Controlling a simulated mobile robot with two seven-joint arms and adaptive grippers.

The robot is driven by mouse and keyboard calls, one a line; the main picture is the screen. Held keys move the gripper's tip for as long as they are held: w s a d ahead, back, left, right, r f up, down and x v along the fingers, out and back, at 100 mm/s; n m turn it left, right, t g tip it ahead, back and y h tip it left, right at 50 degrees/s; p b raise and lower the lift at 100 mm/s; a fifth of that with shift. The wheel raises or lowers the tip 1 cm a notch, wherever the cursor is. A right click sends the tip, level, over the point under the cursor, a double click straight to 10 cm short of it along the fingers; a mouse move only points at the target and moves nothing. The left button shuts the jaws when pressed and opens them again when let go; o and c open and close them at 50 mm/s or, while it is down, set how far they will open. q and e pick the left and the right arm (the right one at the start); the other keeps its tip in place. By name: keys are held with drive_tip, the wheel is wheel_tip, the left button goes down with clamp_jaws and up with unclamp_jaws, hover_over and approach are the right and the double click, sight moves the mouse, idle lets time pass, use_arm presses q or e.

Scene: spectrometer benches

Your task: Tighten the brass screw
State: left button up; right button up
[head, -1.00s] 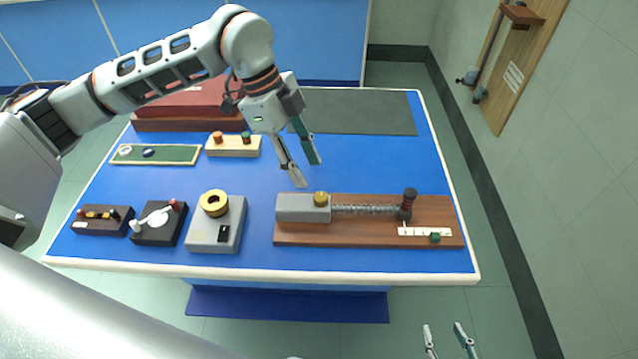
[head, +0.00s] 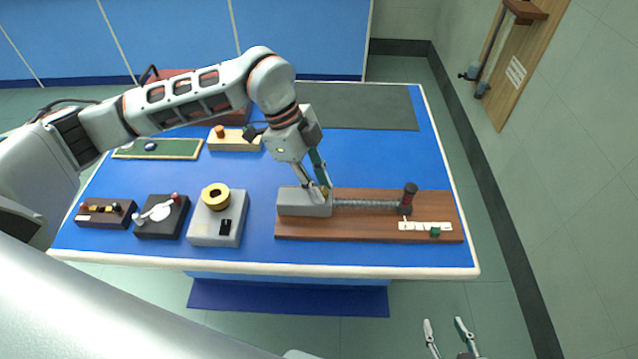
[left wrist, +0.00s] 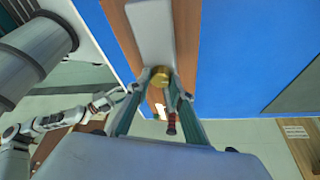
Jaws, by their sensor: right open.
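In the head view the fingers partly hide the knob. My right gripper (head: 444,322) is open and empty at the bottom edge, off the bench's front.
The board also carries a spring-like rod (head: 365,204), a dark red-banded post (head: 408,197) and a white scale (head: 425,226). Left of it stand a grey box with a yellow ring (head: 216,230) and small dark devices (head: 162,218). A dark mat (head: 365,106) lies behind.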

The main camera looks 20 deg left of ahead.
use_arm(q)
clamp_jaws()
